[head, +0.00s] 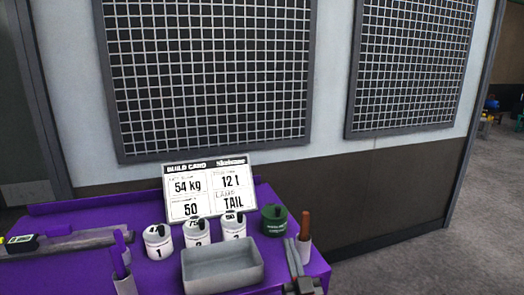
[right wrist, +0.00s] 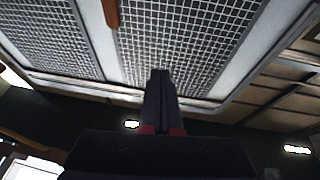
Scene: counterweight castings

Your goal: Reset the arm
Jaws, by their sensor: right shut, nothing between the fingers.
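My right gripper (head: 289,242) is at the bottom of the head view, in front of the purple bench, pointing up with its fingers together and nothing between them. It also shows in the right wrist view (right wrist: 160,73), dark, with its fingers closed against each other and wire grid panels beyond. The lower part of my right arm is cut off by the picture's bottom edge. My left gripper is not in view.
On the purple bench (head: 85,216) stand a grey tray (head: 222,284), several white numbered weights (head: 158,243), a dark green weight (head: 273,221) and a build card (head: 209,188). A white cup (head: 304,252) with a brown handle (head: 305,226) stands close beside my right gripper. Open floor (head: 440,250) lies right.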

